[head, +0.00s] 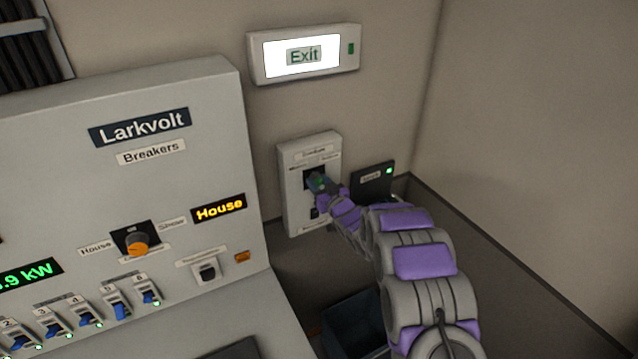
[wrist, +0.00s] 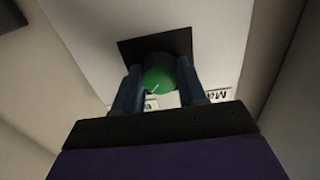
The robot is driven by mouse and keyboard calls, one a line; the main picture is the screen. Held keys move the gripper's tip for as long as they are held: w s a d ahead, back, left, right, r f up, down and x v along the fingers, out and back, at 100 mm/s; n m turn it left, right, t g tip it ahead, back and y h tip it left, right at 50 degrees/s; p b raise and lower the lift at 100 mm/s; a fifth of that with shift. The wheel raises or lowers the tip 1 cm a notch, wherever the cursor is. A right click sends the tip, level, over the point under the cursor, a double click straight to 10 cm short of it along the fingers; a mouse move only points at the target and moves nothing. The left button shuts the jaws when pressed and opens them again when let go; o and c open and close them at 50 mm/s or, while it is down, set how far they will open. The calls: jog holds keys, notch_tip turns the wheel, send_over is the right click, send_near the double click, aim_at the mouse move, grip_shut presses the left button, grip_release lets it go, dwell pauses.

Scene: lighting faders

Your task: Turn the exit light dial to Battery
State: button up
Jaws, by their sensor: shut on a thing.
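The exit light dial is a round green knob (wrist: 159,79) on a black square plate (wrist: 155,46), seen in the wrist view. A pale pointer line shows on its face. My gripper (wrist: 166,88) has one finger on each side of the knob and is shut on it. In the head view my gripper (head: 319,183) reaches the white wall box (head: 296,205) below the lit Exit sign (head: 304,55) and mostly hides the dial. The labels by the dial are partly covered or too small to read, so I cannot tell which setting the pointer marks.
A Larkvolt breaker panel (head: 212,100) with an orange knob (head: 137,243) and several blue switches stands at the left. A small black box (head: 372,182) with a green light is right of the wall box. A dark bin (head: 354,322) sits below. The right wall is bare.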

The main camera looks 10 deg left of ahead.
jog(key=shift+s+f, duration=0.1)
jog(key=shift+f, duration=0.25)
jog(key=o, duration=0.9)
jog(key=shift+o, duration=0.8)
jog(key=shift+r, duration=0.25)
jog(key=shift+s+d+f, duration=0.1)
jog(key=shift+s+d, duration=0.1)
jog(key=b+v, duration=0.1)
jog(key=v, duration=1.5)
jog(key=shift+s, duration=0.25)
jog(key=shift+d, duration=0.1)
